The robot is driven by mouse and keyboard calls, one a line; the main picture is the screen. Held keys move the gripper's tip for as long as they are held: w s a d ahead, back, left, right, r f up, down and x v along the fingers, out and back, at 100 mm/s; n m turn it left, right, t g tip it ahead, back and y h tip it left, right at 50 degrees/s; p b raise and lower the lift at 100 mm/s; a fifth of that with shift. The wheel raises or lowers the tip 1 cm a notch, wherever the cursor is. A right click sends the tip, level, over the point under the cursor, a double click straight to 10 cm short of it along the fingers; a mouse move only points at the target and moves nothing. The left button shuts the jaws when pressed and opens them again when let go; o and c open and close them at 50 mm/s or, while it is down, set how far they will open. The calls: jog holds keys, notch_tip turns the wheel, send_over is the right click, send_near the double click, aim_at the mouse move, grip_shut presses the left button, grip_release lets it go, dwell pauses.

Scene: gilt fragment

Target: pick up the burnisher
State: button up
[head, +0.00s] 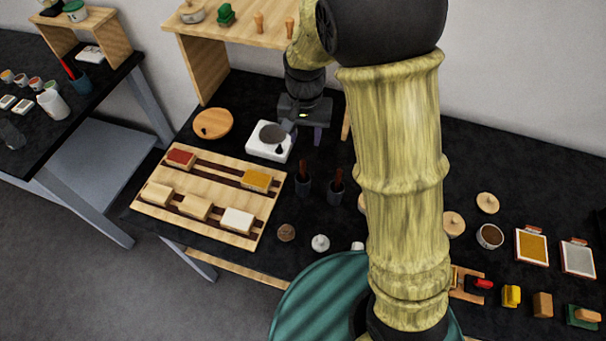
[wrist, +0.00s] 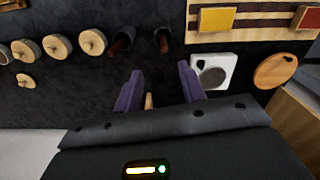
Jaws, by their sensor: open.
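My gripper (head: 306,136) is open, fingers pointing down over the back of the black table, beside a white slab. In the wrist view its two purple fingers (wrist: 160,73) stand apart with nothing clasped. A narrow tan wooden piece (wrist: 148,101), like a handle, shows between them, nearer the left finger. Its lower end is hidden by the gripper body. It may be the burnisher; I cannot tell surely. I cannot make it out in the head view, where the gripper and arm cover that spot.
The white slab (head: 257,151) with a dark round patch, a wooden disc (head: 213,123), a slotted board (head: 215,191) with blocks and two dark cups with brown handles (head: 304,186) stand nearby. A wooden shelf (head: 240,34) rises behind. Bare tabletop lies between cups and gripper.

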aim_at(303, 169)
notch_tip(303, 169, down, 10)
jog(key=shift+f+p, duration=0.1)
jog(key=shift+p, duration=0.9)
jog(key=shift+f, duration=0.1)
jog(key=shift+w+a+f+p, duration=0.15)
jog(key=shift+f+p, duration=0.45)
jog(key=shift+f, duration=0.65)
jog(key=shift+w+a+f+p, duration=0.15)
jog(key=shift+f+p, duration=0.45)
jog(key=shift+f, duration=0.65)
jog(key=shift+s, duration=0.1)
jog(key=shift+d, duration=0.1)
grip_shut()
